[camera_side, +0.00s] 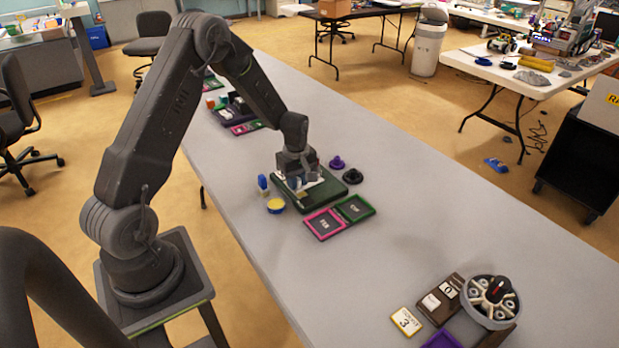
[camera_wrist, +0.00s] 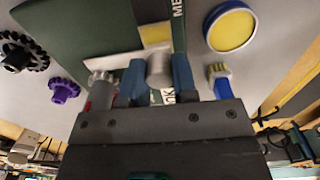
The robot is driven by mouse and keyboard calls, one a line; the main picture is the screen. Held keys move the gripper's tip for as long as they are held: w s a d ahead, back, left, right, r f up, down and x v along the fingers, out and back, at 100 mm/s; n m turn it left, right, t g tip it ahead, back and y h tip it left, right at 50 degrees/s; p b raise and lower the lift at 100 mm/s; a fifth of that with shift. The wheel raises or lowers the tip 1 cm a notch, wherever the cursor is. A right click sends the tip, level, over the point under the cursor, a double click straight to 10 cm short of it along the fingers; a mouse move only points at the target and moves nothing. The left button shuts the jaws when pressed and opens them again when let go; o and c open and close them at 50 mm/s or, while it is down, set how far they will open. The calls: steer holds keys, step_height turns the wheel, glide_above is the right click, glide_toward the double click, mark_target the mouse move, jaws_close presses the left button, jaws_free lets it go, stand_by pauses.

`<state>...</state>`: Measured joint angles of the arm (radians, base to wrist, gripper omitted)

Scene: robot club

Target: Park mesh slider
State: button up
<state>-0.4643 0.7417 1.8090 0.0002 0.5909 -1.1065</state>
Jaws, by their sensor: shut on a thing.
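A dark green board (camera_side: 322,201) lies on the table under my gripper (camera_side: 301,178). In the wrist view the board (camera_wrist: 75,40) carries a pale, partly yellow slot strip (camera_wrist: 156,36) and white lettering starting "ME". The blue fingers of my gripper (camera_wrist: 158,78) are shut on a grey cylindrical knob (camera_wrist: 159,68) at the strip's near end. I take this knob to be the mesh slider. The knob's base and most lettering are hidden.
A yellow-topped blue disc (camera_side: 276,205) and a blue piece (camera_side: 263,183) sit beside the board. A purple gear (camera_side: 337,162) and a black gear (camera_side: 353,176) lie opposite. Pink (camera_side: 325,223) and green (camera_side: 355,208) trays lie in front.

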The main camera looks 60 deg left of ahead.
mark_target(307, 200)
steer(key=shift+d, duration=2.45)
steer(key=o, duration=0.5)
steer(key=shift+r, duration=3)
